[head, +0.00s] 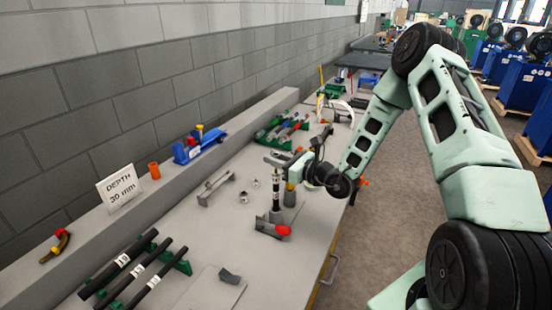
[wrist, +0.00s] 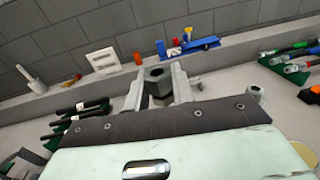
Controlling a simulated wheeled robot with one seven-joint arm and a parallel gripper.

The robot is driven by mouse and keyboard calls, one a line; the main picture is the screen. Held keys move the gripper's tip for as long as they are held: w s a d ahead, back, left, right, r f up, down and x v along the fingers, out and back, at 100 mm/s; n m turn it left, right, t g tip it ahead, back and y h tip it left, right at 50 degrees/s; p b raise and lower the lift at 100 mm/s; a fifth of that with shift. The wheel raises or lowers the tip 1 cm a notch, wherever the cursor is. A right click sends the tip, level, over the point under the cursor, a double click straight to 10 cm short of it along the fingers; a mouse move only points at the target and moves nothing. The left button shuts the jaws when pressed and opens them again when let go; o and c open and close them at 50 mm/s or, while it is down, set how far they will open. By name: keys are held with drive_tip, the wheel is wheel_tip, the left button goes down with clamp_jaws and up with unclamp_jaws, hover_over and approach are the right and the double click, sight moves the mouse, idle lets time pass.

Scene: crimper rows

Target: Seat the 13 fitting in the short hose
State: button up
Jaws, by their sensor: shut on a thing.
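My gripper (wrist: 157,88) is shut on a grey metal fitting (wrist: 157,76) with a hexagonal top, seen between the two fingers in the wrist view. In the head view my gripper (head: 279,163) is over the bench. Just below it stands a short black upright hose (head: 276,189) with a pale band, in a grey clamp (head: 271,226) with a red knob. The fitting's lower end is hidden, so I cannot tell whether it touches the hose. The fitting's size mark is not readable.
Loose metal fittings (head: 243,197) and a grey stand (head: 217,188) lie left of the clamp. Black labelled hoses (head: 137,270) rest on green racks at the front left. A DEPTH sign (head: 119,188) and a blue tool (head: 198,147) stand on the back ledge. A grey cone (head: 290,196) stands close right of the hose.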

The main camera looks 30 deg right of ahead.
drive_tip(key=shift+f+b, duration=0.95)
drive_tip(key=shift+f, duration=0.4)
drive_tip(key=o, duration=1.1)
drive_tip(key=shift+s+d+f, duration=0.1)
drive_tip(key=shift+s+d, duration=0.15)
drive_tip(key=shift+s, duration=0.2)
drive_tip(key=b+v, duration=0.5)
drive_tip(key=v, duration=1.1)
drive_tip(key=shift+s, duration=0.25)
